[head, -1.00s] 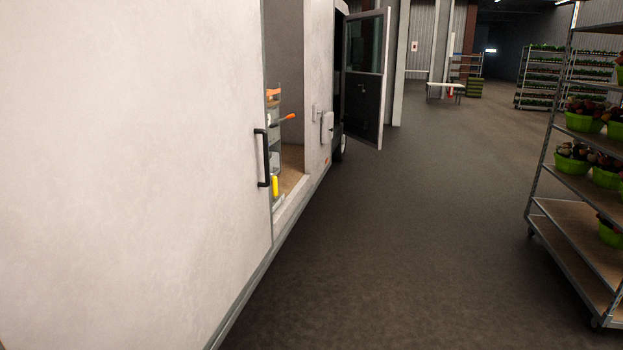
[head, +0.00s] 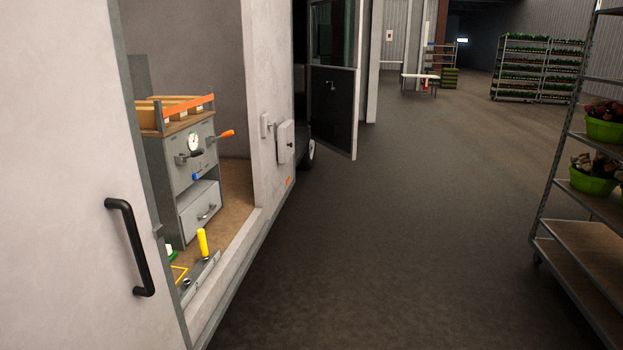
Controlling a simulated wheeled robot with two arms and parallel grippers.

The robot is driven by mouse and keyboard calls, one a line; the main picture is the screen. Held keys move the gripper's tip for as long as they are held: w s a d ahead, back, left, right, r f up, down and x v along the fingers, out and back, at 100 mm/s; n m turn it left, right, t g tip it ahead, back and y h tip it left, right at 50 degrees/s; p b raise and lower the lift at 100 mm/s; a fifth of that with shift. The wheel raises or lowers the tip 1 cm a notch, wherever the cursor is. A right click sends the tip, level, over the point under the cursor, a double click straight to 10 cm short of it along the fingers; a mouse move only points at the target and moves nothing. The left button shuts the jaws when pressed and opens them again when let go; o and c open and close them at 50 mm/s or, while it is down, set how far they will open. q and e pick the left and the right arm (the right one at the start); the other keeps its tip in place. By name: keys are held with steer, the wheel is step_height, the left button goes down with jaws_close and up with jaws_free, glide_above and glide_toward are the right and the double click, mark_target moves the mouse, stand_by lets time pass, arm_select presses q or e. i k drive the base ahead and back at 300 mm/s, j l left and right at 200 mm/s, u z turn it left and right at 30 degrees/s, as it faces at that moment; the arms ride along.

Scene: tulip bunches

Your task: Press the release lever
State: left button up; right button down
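Several handles show in the vehicle's side opening, and I cannot tell which one is the release lever. An orange-tipped lever (head: 226,133) sticks out to the right from a grey cabinet (head: 188,165). A small blue knob (head: 197,177) sits on the cabinet front, below a round dial gauge (head: 193,142). A yellow upright handle (head: 202,242) stands low at the sill, beside a grey floor strip (head: 203,273). Neither of my grippers is in view.
The white sliding door (head: 55,180) with a black handle (head: 131,247) covers the left. A dark door (head: 333,105) stands open farther along the vehicle. A plant trolley (head: 590,210) is at the right. The floor (head: 420,230) between is clear.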

mark_target(200, 152)
steer(key=i+u, duration=0.2)
steer(key=i, duration=0.25)
steer(key=i+l+u, duration=0.2)
steer(key=i, duration=0.25)
steer(key=i+l+u, duration=0.25)
steer(key=i, duration=0.15)
steer(key=i+l+u, duration=0.2)
steer(key=i, duration=0.25)
steer(key=i+l+u, duration=0.8)
steer(key=k+l, duration=0.05)
